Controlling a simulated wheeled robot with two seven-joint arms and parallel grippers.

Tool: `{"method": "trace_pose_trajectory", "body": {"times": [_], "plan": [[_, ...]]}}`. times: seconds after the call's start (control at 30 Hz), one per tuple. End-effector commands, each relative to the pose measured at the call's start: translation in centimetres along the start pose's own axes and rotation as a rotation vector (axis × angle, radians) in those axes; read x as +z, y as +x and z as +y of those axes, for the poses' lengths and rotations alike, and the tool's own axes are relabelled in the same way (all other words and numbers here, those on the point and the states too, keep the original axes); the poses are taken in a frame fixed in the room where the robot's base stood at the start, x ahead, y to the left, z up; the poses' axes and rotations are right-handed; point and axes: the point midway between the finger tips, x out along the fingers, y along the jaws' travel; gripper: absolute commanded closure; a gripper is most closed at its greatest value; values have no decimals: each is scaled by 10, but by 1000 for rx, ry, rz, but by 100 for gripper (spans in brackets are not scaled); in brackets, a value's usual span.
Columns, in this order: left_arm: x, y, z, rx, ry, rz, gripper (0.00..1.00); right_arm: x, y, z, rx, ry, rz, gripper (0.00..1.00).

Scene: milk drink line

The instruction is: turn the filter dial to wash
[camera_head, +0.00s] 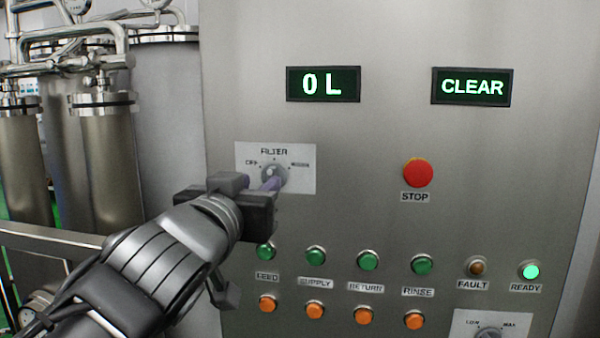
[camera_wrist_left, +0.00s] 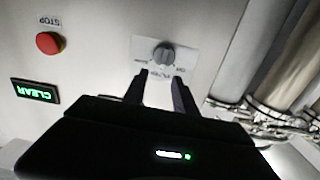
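The filter dial (camera_head: 274,173) is a round grey knob on a white plate (camera_head: 305,180) on the steel panel. The plate is labelled FILTER, with OFF at the left and a small, blurred label at the right. My left gripper (camera_head: 268,184) reaches it from the lower left. In the left wrist view the dial (camera_wrist_left: 164,55) sits just beyond my left gripper (camera_wrist_left: 160,78), whose two fingers are apart with nothing between them. In the head view the fingertips overlap the dial's lower edge, and I cannot tell whether they touch it. My right gripper is not in view.
A red STOP button (camera_head: 418,172) is right of the dial. Green buttons (camera_head: 316,255) and orange buttons (camera_head: 315,312) sit below. Displays read 0 L (camera_head: 323,84) and CLEAR (camera_head: 473,86). A second dial (camera_head: 489,334) is at the bottom right. Steel tanks (camera_head: 165,110) stand left.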

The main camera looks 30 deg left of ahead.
Motion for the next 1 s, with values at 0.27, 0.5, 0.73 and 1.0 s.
{"method": "trace_pose_trajectory", "body": {"times": [0.27, 0.5, 0.73, 1.0], "plan": [[0, 0, 0, 0, -13, -1, 66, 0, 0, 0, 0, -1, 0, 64], [0, 9, 0, -2, -13, -4, 66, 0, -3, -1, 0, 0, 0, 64], [0, 41, -1, -3, -11, -6, 66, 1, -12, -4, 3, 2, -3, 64], [0, 75, 0, -1, -12, -3, 66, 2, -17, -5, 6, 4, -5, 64]]}}
